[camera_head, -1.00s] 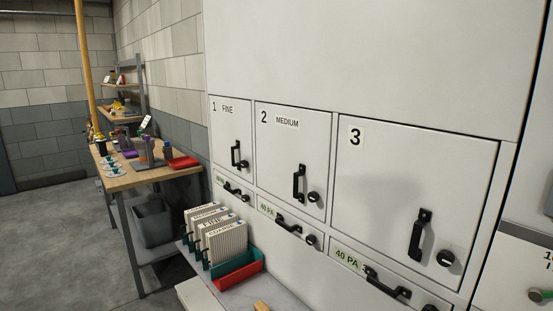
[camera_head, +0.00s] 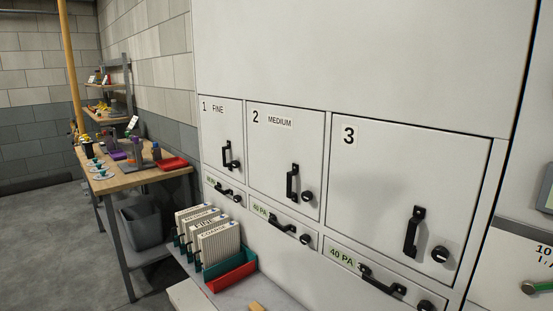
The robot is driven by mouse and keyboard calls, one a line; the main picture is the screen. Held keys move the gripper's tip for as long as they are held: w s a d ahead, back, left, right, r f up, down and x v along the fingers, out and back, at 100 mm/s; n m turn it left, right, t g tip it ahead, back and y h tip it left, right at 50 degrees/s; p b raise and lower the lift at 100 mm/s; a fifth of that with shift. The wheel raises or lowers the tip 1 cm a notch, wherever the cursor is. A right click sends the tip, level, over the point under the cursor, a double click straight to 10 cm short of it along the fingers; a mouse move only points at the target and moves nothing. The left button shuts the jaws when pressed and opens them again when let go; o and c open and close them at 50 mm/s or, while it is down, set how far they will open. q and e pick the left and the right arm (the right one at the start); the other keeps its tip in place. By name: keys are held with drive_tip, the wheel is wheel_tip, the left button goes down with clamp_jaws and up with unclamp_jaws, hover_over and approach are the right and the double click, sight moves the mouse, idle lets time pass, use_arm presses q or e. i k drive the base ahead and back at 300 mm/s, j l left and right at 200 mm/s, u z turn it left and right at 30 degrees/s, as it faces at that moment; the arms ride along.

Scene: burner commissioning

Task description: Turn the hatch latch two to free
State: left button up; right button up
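Hatch 2 (camera_head: 270,165), labelled MEDIUM, is a closed white door in the middle of the cabinet front. Its black upright handle (camera_head: 292,183) sits at the lower right of the door. Its latch, a round black knob (camera_head: 307,196), is just right of the handle; its exact turn position is too small to tell. Hatch 1 (camera_head: 215,130), labelled FINE, is at its left and the larger hatch 3 (camera_head: 380,185) at its right, both closed with similar handles and knobs. Neither of my grippers is in view.
Low drawers with black handles (camera_head: 283,222) run beneath the hatches. A ledge below holds a green and red rack (camera_head: 232,272) of filters (camera_head: 219,243). A workbench (camera_head: 135,178) with tools and a grey bin (camera_head: 145,222) stand at the left. The grey floor (camera_head: 45,240) is open there.

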sight(306, 196)
drive_tip(key=i+j+z, duration=0.15)
drive_tip(key=z, duration=0.6)
drive_tip(key=i+j+z, duration=0.3)
drive_tip(key=j, duration=0.4)
drive_tip(key=j+z, duration=0.3)
drive_tip(key=j, duration=0.35)
drive_tip(key=j+z, duration=0.25)
drive_tip(key=j, duration=0.5)
drive_tip(key=i, duration=0.05)
